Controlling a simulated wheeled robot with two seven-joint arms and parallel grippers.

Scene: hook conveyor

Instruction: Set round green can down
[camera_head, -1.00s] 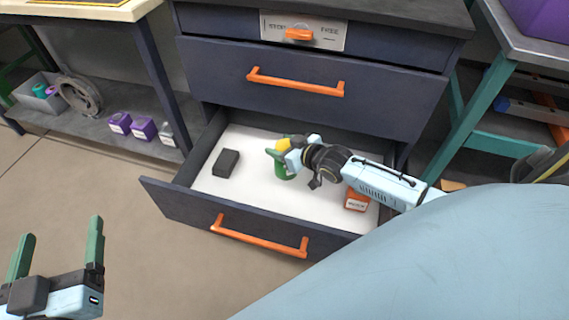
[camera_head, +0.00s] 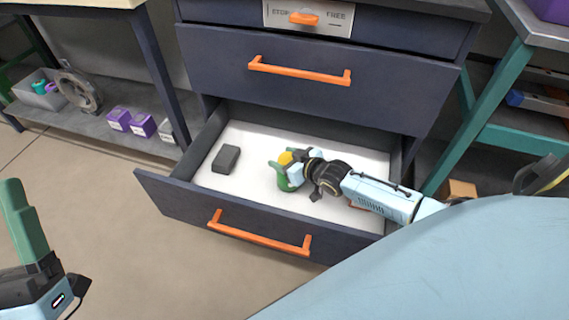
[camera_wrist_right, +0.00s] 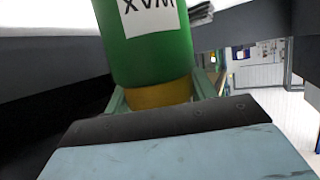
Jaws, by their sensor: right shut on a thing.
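The round green can (camera_head: 287,183) is inside the open bottom drawer (camera_head: 222,222), near its middle. My right gripper (camera_head: 290,163) is shut on its yellow top part. The can looks roughly upright; I cannot tell whether its base touches the white drawer floor. In the right wrist view the green can (camera_wrist_right: 150,50) shows a white label with dark letters, upside down, and its yellow part sits between my fingers. My left gripper (camera_head: 22,225) is at the lower left, cut by the frame edge, with only one green finger showing.
A dark grey block (camera_head: 226,159) lies left of the can in the drawer. The drawer's front has an orange handle (camera_head: 258,236). White floor is free between block and can.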

